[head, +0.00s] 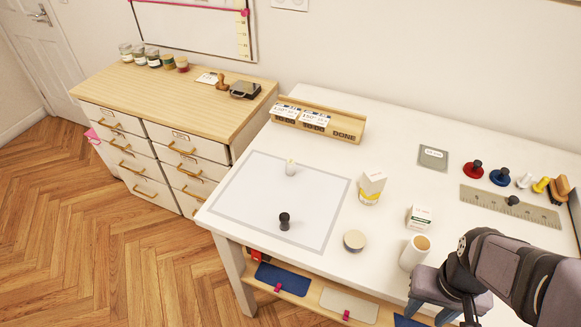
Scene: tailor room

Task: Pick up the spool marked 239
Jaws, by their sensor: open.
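No marking 239 can be read on any spool in the head view. At the back right are a red spool (475,168), a blue spool (500,176), a white one (524,181) and a yellow one (541,185). A dark spool-like piece (513,200) lies by the ruler. My gripper (442,307) is at the bottom right, open, pointing down, away from these spools. Its fingertips are partly cut off by the frame edge.
A cream cylinder (414,253) stands close to my gripper. A wooden card holder (345,127) is at the back, a ruler (485,203) at right.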

